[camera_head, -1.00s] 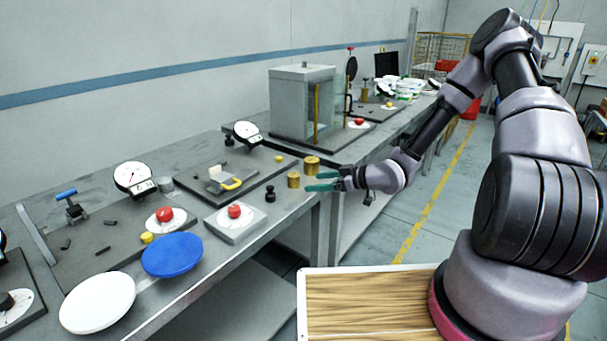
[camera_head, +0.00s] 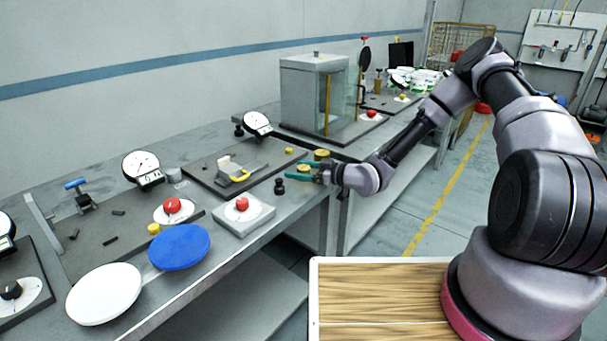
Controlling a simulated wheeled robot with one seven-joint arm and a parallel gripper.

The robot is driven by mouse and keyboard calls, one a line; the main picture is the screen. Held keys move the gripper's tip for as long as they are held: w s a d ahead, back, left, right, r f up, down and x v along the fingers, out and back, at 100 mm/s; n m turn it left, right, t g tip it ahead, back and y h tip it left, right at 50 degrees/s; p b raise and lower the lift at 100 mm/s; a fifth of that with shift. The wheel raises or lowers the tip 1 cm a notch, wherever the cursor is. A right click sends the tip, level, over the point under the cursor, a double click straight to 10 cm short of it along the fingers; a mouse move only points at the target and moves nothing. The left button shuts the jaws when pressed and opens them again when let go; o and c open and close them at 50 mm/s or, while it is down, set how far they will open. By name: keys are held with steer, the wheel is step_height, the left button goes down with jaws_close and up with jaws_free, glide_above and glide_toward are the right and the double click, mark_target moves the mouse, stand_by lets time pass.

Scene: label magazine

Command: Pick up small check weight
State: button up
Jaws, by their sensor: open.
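Two brass cylinders stand on the grey bench near its front edge; I take them to be check weights. The smaller, nearer brass weight (camera_head: 304,169) is largely hidden by my fingers. The other brass weight (camera_head: 321,154) stands just behind my gripper. My gripper (camera_head: 294,171) is open, reaching left from over the bench edge, with its green fingers on either side of the nearer weight as seen here. I cannot tell whether they touch it. A small black knobbed piece (camera_head: 279,186) stands just left of the fingertips.
A scale with a red knob (camera_head: 242,205) sits nearer the front edge. A glass-sided cabinet (camera_head: 313,95) stands behind. Blue (camera_head: 179,247) and white (camera_head: 104,293) discs lie at the front left.

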steer(key=shift+x, duration=0.85)
jaws_close()
